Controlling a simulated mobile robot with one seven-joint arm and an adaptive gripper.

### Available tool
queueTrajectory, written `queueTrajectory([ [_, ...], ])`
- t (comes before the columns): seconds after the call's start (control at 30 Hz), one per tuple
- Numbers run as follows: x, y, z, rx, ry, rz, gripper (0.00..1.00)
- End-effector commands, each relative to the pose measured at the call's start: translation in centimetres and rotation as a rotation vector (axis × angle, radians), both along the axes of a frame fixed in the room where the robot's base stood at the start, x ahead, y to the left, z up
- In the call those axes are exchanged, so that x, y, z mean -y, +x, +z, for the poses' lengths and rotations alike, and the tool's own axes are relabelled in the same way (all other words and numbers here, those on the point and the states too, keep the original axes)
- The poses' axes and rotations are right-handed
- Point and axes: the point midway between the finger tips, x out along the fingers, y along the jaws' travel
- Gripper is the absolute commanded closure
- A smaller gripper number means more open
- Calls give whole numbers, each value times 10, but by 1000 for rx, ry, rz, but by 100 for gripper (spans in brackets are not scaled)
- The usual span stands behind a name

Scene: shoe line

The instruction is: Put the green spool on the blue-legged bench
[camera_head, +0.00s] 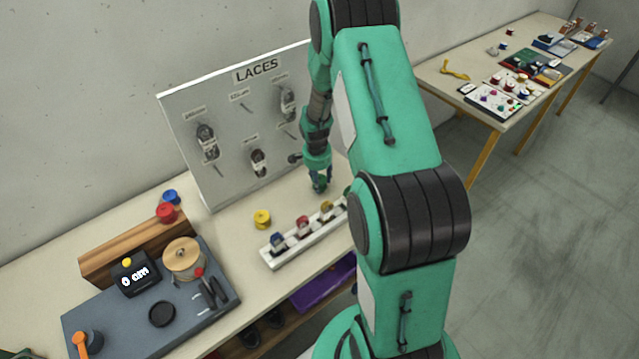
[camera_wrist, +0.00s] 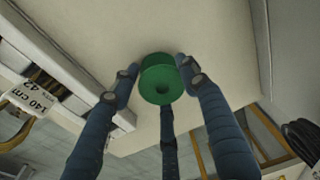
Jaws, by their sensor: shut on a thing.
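My gripper (camera_head: 320,184) is over the near bench (camera_head: 232,285), between the white LACES board and the white spool rack. In the wrist view my gripper (camera_wrist: 158,82) has its dark blue fingers shut around the green spool (camera_wrist: 160,80). The spool's round end with its centre hole faces the wrist camera. In the head view the held spool cannot be told apart with certainty at the fingertips. No blue legs show on any bench; the near bench's legs are mostly hidden, and the far bench (camera_head: 447,70) at upper right has yellow legs.
The LACES board (camera_head: 230,125) stands behind. A grey work mat (camera_head: 130,325) with tools lies at left. Cards and small items crowd the far bench.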

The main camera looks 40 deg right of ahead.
Motion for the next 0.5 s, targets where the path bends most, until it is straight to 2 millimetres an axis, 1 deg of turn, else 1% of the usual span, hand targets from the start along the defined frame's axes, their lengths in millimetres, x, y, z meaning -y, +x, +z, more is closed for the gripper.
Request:
queueTrajectory([
  [0.03, 0, 0, -6, -1, 1, 0, 82],
  [0.13, 0, 0, -12, -1, 1, -1, 82],
  [0.5, 0, 0, -14, 0, 0, -1, 82],
])
